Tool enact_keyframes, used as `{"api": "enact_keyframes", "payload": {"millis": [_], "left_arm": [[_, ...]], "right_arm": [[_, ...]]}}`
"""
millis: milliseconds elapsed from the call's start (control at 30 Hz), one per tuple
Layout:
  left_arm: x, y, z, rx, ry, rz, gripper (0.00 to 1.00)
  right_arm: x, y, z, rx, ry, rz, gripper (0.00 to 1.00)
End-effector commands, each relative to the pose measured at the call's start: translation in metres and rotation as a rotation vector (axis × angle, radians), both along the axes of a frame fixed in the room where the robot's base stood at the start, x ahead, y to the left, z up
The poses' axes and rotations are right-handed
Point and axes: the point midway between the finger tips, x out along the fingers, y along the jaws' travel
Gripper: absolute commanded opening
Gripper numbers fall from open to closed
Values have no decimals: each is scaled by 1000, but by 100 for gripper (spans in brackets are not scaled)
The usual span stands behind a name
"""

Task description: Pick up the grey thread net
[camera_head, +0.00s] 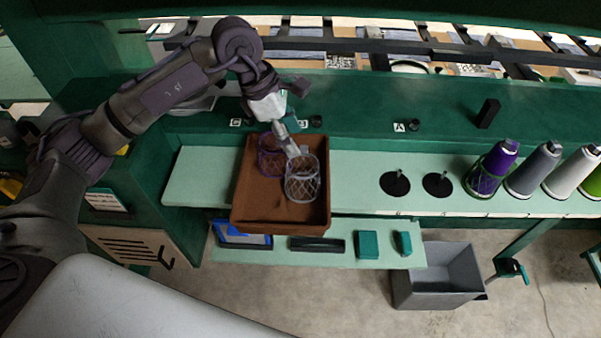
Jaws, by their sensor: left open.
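The grey thread net (302,181) is a pale mesh cylinder standing in the brown tray (283,214), towards its right side. A purple net (270,158) stands in the same tray, behind and to the left of the grey one. My left gripper (292,150) reaches down from above, with its fingers at the top rim of the grey net. It is open. Whether a finger is inside the net or touching its rim is hard to tell. My right gripper does not show.
The tray sits on a pale green shelf (350,190). Two black spindle discs (395,184) and several thread cones, one purple (492,168) inside a green net, stand to the right. A lower shelf (345,257) holds small boxes. A grey bin (437,277) stands on the floor.

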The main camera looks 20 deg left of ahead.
Motion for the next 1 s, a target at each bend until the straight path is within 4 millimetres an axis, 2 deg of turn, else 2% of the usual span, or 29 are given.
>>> {"api": "enact_keyframes", "payload": {"millis": [200,300,600,667,867,1000], "left_arm": [[0,-14,-26,-1,6,-2,58],[2,-18,-39,0,4,-1,58],[3,-20,-46,0,1,0,58],[3,-20,-46,0,1,0,50],[3,-20,-46,-1,2,-1,16],[3,-20,-46,-1,2,-1,14]], "right_arm": [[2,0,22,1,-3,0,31],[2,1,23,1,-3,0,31],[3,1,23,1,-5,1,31],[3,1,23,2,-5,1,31],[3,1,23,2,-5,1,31],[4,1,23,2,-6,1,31]]}}
